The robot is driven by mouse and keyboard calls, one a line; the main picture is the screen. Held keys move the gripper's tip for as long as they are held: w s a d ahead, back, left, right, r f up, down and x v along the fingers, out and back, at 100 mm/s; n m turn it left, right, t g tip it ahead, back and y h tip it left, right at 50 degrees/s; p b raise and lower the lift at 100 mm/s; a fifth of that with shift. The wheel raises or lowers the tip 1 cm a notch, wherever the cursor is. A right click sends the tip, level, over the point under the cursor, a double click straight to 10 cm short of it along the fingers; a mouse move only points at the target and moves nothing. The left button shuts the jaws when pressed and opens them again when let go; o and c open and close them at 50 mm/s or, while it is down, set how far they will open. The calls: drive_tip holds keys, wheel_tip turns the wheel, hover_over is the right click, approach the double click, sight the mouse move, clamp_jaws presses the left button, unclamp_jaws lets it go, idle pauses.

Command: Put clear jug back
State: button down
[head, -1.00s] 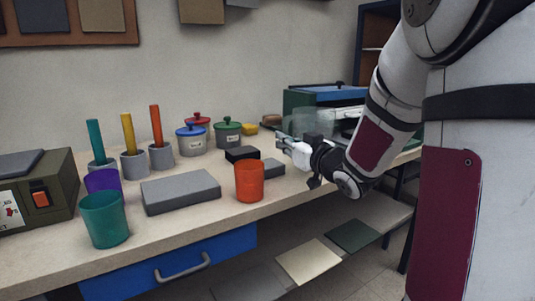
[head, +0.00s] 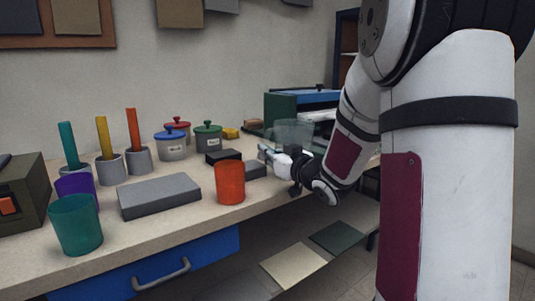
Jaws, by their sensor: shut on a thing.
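The clear jug (head: 293,132) is a faint, see-through shape at the back right of the bench, in front of the green and blue machine. My gripper (head: 266,152) is shut on it, at its near left side. The jug looks upright. My gripper's fingers are small and partly lost against the jug, and my wrist covers its lower part. I cannot tell whether its base touches the bench.
An orange cup (head: 230,182), a dark block (head: 222,156) and a grey block (head: 256,169) stand left of my gripper. Lidded pots (head: 208,137) and a yellow object (head: 231,133) are behind. The green and blue machine (head: 283,107) stands close behind the jug.

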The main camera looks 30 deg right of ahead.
drive_tip(key=c, duration=1.8)
unclamp_jaws()
drive_tip(key=shift+f, duration=0.1)
drive_tip(key=shift+o, duration=0.2)
drive_tip(key=shift+r+p, duration=0.3)
drive_tip(key=s+p, duration=0.2)
drive_tip(key=s, duration=1)
drive_tip(key=shift+f, duration=0.1)
